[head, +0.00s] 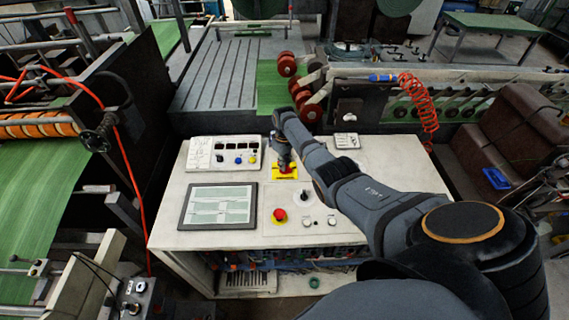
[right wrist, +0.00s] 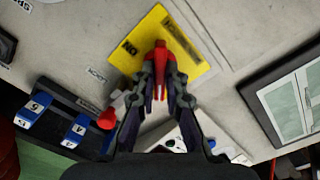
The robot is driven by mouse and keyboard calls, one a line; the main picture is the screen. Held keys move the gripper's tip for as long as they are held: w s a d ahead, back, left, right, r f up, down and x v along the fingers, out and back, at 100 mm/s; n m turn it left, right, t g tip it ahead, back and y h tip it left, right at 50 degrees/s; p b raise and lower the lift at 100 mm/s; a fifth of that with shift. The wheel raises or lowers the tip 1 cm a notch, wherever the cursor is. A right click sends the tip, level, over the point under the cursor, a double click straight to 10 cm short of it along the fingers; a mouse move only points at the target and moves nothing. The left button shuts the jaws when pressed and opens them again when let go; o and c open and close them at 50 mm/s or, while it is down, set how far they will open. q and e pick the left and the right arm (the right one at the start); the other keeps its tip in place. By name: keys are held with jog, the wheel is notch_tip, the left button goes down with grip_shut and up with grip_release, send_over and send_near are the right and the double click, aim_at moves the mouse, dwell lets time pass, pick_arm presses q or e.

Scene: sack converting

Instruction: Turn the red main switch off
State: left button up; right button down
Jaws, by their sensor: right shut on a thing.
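The red main switch (head: 288,170) sits on a yellow plate (head: 277,177) on the pale console top. My right gripper (head: 284,158) reaches down onto it from above and partly hides it. In the right wrist view my right gripper (right wrist: 160,80) is shut on the red switch handle (right wrist: 160,52), with a finger on each side. The yellow plate (right wrist: 135,28) shows there too, with an upside-down "ON" label beside the handle. My left gripper is not in view.
The console (head: 165,222) also holds a screen (head: 218,205), a red stop button (head: 279,214), a black knob (head: 304,196) and a box with coloured buttons (head: 225,153). A coiled red hose (head: 416,95) hangs behind at the right. Red rollers (head: 287,64) stand behind the console.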

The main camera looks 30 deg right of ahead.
jog(key=shift+w+r, duration=0.1)
jog(key=shift+r, duration=0.1)
jog(key=c, duration=1.4)
grip_release()
jog(key=shift+f, duration=0.1)
notch_tip(320, 180, up, 12)
